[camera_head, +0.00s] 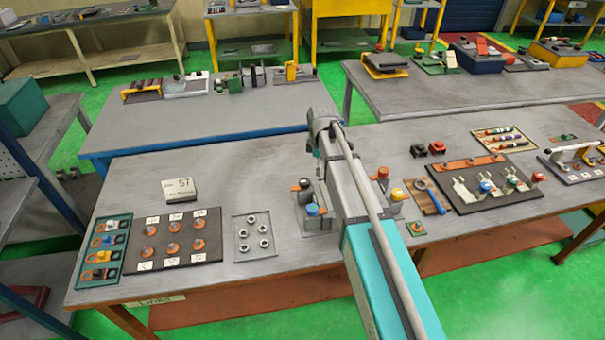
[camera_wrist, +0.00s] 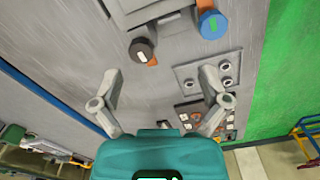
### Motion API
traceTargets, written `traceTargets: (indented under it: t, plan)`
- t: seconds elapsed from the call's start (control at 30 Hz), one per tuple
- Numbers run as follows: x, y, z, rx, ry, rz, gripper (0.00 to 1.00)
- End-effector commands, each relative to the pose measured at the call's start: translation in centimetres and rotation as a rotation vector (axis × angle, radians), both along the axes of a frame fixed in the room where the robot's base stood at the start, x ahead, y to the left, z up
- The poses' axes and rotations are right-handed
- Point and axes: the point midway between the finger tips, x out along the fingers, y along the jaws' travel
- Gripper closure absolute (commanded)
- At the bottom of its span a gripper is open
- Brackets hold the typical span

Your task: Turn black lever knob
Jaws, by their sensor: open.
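The black lever knob (camera_head: 304,197) stands with an orange piece beside it on a small grey fixture on the front workbench. In the wrist view the round black knob (camera_wrist: 142,50) shows a pale mark on top and an orange piece at its lower right. A blue knob (camera_head: 313,209) stands close to it; it also shows in the wrist view (camera_wrist: 213,27) with a green mark. My gripper (camera_wrist: 161,73) is open and empty above the bench. The black knob lies ahead between the fingertip lines, apart from both fingers.
A clear plate with several nuts (camera_head: 257,237) lies left of the fixture; a dark board with several orange-topped parts (camera_head: 180,238) lies farther left. The bench behind the fixture is mostly bare.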

Motion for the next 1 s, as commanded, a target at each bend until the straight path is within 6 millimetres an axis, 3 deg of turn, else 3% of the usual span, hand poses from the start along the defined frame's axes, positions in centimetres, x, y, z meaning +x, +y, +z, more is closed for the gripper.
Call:
traceTargets:
  t: [0.03, 0.1, 0.3, 1.0]
  plan:
    - [1.5, 1.4, 1.1, 0.0, 0.0, 0.071, 0.05]
    - [2.4, 2.7, 1.6, 0.0, 0.0, 0.156, 0.05]
    - [3.6, 4.8, 2.3, 0.0, 0.0, 0.296, 0.05]
    - [3.6, 5.1, 1.5, 0.0, 0.0, 0.317, 0.05]
